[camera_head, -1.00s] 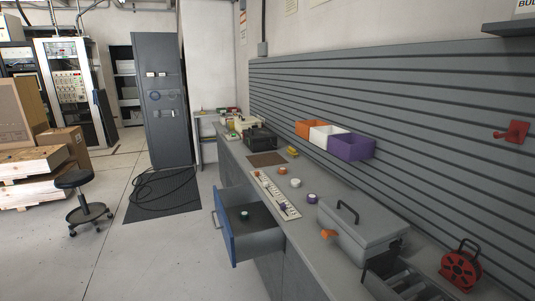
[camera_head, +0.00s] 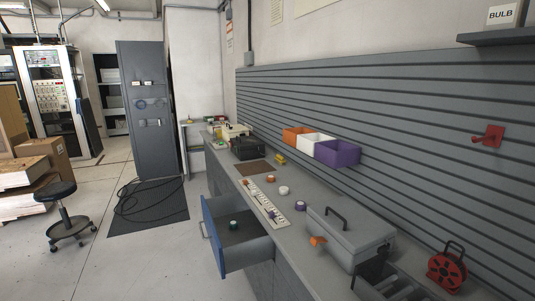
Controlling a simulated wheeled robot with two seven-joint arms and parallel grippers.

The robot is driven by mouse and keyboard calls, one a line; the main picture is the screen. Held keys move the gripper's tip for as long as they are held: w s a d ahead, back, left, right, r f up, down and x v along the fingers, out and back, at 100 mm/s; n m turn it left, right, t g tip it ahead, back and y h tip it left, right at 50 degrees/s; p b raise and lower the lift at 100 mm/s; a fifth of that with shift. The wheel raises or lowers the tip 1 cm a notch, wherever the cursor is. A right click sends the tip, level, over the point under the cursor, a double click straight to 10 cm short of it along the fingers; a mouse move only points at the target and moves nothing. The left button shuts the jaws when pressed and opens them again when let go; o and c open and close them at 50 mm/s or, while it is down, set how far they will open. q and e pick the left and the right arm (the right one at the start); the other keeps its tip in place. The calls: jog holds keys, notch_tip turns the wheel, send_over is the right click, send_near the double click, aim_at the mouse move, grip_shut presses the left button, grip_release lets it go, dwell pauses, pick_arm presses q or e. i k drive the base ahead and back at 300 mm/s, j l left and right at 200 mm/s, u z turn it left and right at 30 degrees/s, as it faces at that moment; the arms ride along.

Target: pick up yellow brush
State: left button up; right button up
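Neither of my grippers shows in the head view.
Orange, white (camera_head: 311,145) and purple (camera_head: 337,153) bins hang on the slatted wall. A grey toolbox (camera_head: 350,236) and red reel (camera_head: 447,268) stand on the near bench. A blue-fronted drawer (camera_head: 213,235) juts out.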

aim_at(280, 160)
jog(key=i+j+u, duration=0.65)
jog(key=i+u, duration=0.55)
jog(key=i, duration=0.2)
jog(key=i+j+z, duration=0.1)
jog(key=i, duration=0.45)
jog(key=i+j+z, duration=0.15)
jog(key=i, duration=0.45)
jog(key=i+j+z, duration=0.1)
jog(key=i, duration=0.45)
jog(key=j, duration=0.15)
